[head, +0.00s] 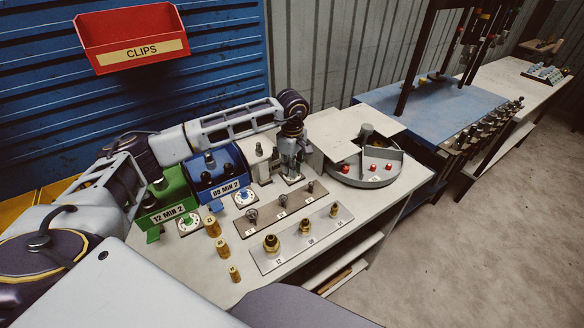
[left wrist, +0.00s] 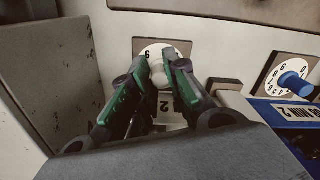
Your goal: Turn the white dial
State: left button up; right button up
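The white dial shows in the left wrist view as a round white face (left wrist: 146,51) with a white knob (left wrist: 158,76) on a small brown plate. My left gripper (left wrist: 158,66) points down at it, with one green-sided finger on each side of the knob. The fingers look closed against the knob. In the head view my left gripper (head: 291,177) is down in front of the white unit (head: 259,157); it hides most of the dial. My right gripper is not in view.
A blue dial (head: 244,197) and a green dial (head: 189,222) sit left of my gripper, before the blue unit (head: 219,177) and green unit (head: 166,198). Brass fittings and a fitting plate (head: 283,254) stand in front. A round divided tray (head: 378,179) is to the right.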

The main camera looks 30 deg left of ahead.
pick_arm(q)
jog(key=shift+o, duration=0.4)
notch_tip(320, 180, up, 12)
dwell(0.7)
dwell(0.6)
